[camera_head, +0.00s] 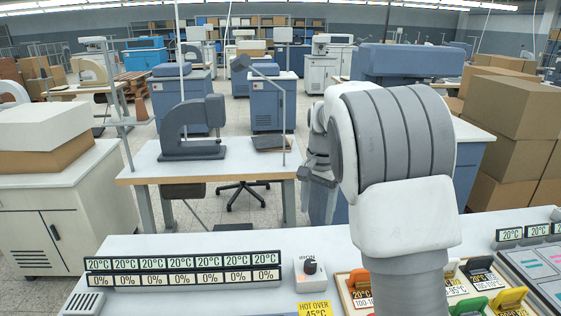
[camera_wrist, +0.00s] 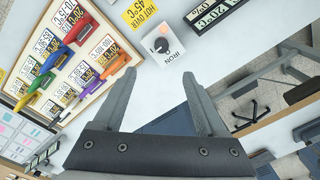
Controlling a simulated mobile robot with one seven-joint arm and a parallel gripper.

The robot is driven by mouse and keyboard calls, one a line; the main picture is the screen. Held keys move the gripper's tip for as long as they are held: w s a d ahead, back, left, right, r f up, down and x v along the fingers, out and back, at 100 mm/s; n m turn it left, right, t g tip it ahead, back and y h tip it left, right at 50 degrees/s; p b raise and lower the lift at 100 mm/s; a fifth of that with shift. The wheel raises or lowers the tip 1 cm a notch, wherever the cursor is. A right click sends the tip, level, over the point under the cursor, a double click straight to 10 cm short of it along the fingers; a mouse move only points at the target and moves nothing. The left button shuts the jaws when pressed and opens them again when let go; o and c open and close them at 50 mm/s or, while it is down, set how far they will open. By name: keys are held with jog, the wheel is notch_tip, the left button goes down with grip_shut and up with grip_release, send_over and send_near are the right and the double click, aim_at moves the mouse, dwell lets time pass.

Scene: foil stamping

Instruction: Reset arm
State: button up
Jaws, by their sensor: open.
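My gripper (camera_wrist: 159,73) shows in the wrist view with its two grey fingers apart and nothing between them. In the head view my white and grey arm rises at right of centre, over the front worktop (camera_head: 220,245). It covers part of the worktop and tray. A white box labelled IRON (camera_head: 311,273) with a dark knob stands on the worktop. It also shows beyond the fingertips in the wrist view (camera_wrist: 172,52), apart from them.
A tray (camera_head: 345,288) of coloured-handled pieces and temperature cards lies right of the yellow HOT OVER 45°C label (camera_head: 314,309). A display strip (camera_head: 182,270) stands left. Behind are a table with a grey press (camera_head: 193,128) and stacked cardboard boxes (camera_head: 512,105).

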jog(key=s+r+n+t, duration=0.25)
jog(key=s+r, duration=0.25)
jog(key=s, duration=0.6)
jog(key=s+r+n+t, duration=0.1)
jog(key=s+r+n, duration=0.3)
jog(key=s, duration=0.7)
jog(key=s+f+n+t, duration=0.1)
jog(key=s+f+n, duration=0.1)
jog(key=s, duration=0.6)
jog(key=shift+f+t, duration=0.25)
jog(key=shift+t, duration=0.1)
jog(key=shift+a, duration=0.1)
